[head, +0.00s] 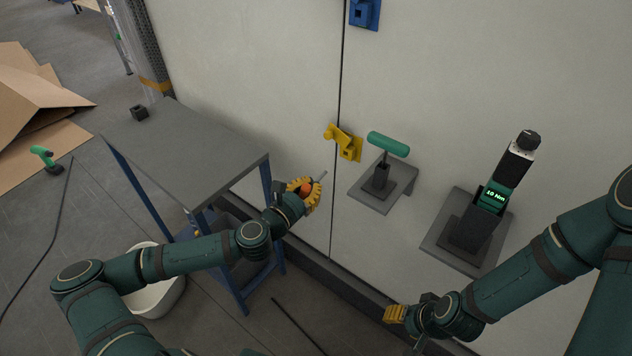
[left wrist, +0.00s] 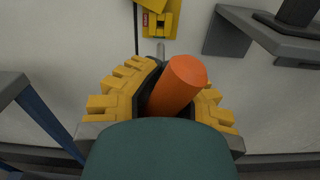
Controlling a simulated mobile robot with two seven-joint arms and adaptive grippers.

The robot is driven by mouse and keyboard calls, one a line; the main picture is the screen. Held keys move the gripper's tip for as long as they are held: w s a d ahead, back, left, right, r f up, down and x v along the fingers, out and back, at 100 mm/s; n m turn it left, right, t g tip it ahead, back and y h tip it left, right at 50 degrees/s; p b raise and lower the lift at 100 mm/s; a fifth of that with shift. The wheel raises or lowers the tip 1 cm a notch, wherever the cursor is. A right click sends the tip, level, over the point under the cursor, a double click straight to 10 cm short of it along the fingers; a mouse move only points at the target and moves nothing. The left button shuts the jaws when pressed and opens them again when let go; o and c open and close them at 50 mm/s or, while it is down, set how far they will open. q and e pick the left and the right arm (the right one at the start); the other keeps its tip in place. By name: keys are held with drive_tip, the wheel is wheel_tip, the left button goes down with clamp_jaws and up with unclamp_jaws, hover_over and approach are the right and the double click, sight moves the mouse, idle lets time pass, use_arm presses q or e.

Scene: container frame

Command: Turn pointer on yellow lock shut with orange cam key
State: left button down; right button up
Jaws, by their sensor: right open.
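The yellow lock (head: 345,141) is fixed on the pale wall beside the vertical seam; its lower part also shows at the top of the left wrist view (left wrist: 160,22). My left gripper (head: 309,190) is shut on the orange cam key (left wrist: 177,86), below and left of the lock. The key's grey shaft points up toward the lock and appears apart from it. The pointer's exact setting is too small to tell. My right gripper (head: 396,314) is open and empty, low near the wall's base.
A green T-handled tool (head: 388,144) stands on a small wall shelf (head: 398,189) right of the lock. A torque tool (head: 490,200) stands on another shelf (head: 436,243). A blue lock (head: 365,13) is above. A grey table (head: 190,150) stands left of my left gripper.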

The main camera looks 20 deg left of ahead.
use_arm(q)
drive_tip(key=shift+v, duration=2.05)
